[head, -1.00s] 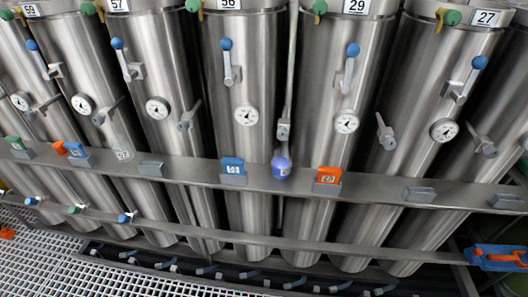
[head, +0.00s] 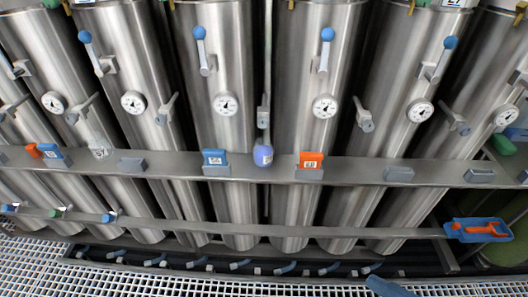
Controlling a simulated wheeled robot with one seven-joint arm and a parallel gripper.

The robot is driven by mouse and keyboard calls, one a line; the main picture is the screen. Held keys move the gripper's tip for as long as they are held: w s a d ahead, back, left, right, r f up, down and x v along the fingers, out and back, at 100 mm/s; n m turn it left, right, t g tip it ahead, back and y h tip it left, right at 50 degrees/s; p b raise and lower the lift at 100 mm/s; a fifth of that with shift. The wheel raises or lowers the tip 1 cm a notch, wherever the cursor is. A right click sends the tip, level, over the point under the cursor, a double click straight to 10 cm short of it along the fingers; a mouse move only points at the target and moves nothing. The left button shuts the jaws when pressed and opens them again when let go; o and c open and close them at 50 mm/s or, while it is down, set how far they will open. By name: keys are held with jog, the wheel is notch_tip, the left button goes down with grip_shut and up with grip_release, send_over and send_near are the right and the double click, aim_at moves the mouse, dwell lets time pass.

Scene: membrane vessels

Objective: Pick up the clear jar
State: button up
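A small see-through jar with a pale label (head: 99,151) stands on the upper metal rail at the left. It looks like the clear jar, but its outline is faint against the steel vessel behind it. It stands between a blue tagged block to its left and a grey block to its right. My gripper is not clearly in view. A blue-grey shape (head: 388,287) is cut off by the bottom edge right of centre, and I cannot tell what it is.
The upper rail (head: 345,172) also bears a purple jar (head: 263,155), a blue block (head: 215,160), an orange block (head: 311,162) and several grey blocks. Steel vessels with gauges and blue-knobbed levers stand behind. A blue tray (head: 478,230) holds an orange tool at right. Grating covers the floor.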

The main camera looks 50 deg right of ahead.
jog(key=shift+o, duration=0.2)
jog(key=shift+o, duration=0.6)
jog(key=shift+w+f, duration=0.1)
jog(key=shift+o, duration=1)
jog(key=w+d+f+h+b, duration=0.1)
jog(key=w+d+f+b, duration=0.1)
jog(key=w+f, duration=0.7)
jog(key=shift+w+f+b, duration=0.25)
jog(key=shift+f+b, duration=0.15)
jog(key=shift+b, duration=0.3)
jog(key=m+h+b, duration=0.6)
jog(key=m+h, duration=0.1)
jog(key=h, duration=0.3)
send_near(265, 146)
jog(key=x, duration=0.5)
jog(key=shift+a, duration=0.15)
jog(key=p+x, duration=0.3)
jog(key=x, duration=0.3)
jog(key=shift+w+d+r, duration=0.15)
jog(key=shift+w+d, duration=0.3)
jog(key=shift+w, duration=0.1)
